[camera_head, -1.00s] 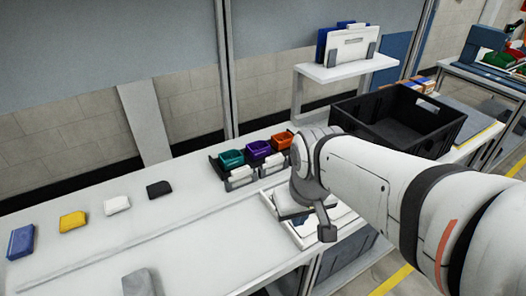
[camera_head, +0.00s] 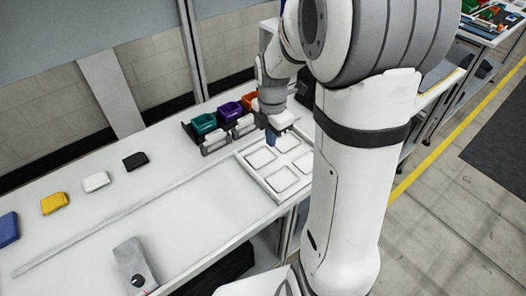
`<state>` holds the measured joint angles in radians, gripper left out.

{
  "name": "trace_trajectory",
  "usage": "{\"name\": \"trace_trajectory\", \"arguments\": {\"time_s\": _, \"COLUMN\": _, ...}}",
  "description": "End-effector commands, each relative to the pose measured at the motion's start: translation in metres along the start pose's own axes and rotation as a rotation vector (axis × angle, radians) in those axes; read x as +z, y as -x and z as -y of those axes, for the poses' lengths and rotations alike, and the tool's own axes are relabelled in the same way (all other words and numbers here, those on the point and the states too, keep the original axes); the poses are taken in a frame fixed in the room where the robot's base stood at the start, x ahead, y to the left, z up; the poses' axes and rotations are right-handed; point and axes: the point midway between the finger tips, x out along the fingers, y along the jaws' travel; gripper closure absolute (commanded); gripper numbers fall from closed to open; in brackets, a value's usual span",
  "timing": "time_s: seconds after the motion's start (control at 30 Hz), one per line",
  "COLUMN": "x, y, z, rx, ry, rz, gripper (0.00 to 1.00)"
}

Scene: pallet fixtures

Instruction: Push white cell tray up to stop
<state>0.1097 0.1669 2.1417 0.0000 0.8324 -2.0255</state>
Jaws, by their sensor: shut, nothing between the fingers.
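The white cell tray (camera_head: 283,160) lies flat on the bench, near its front edge, with several square recesses showing. My arm hides part of its right side. My gripper (camera_head: 271,138) is shut and empty, pointing down at the tray's back-left edge. Whether its tips touch the tray or hover above it, I cannot tell. I cannot pick out the stop with certainty.
Teal (camera_head: 204,124), purple (camera_head: 229,110) and orange (camera_head: 250,101) bins stand behind the tray. Blue, yellow, white and black pieces lie at the left. A grey block (camera_head: 134,265) sits at the front. The bench left of the tray is mostly clear.

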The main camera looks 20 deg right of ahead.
Motion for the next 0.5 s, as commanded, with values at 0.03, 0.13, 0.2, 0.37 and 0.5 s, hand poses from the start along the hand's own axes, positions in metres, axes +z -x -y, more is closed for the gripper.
{"name": "trace_trajectory", "arguments": {"time_s": 0.03, "x": 0.000, "y": -0.005, "z": 0.000, "rx": -0.003, "ry": 0.004, "rz": -0.002, "gripper": 1.00}}
{"name": "trace_trajectory", "arguments": {"time_s": 0.13, "x": -0.001, "y": -0.019, "z": 0.001, "rx": -0.006, "ry": 0.004, "rz": -0.003, "gripper": 1.00}}
{"name": "trace_trajectory", "arguments": {"time_s": 0.2, "x": -0.001, "y": -0.032, "z": 0.001, "rx": -0.006, "ry": 0.004, "rz": -0.003, "gripper": 1.00}}
{"name": "trace_trajectory", "arguments": {"time_s": 0.37, "x": -0.001, "y": -0.067, "z": 0.001, "rx": -0.007, "ry": 0.003, "rz": -0.003, "gripper": 1.00}}
{"name": "trace_trajectory", "arguments": {"time_s": 0.5, "x": -0.001, "y": -0.096, "z": 0.001, "rx": -0.007, "ry": 0.003, "rz": -0.003, "gripper": 1.00}}
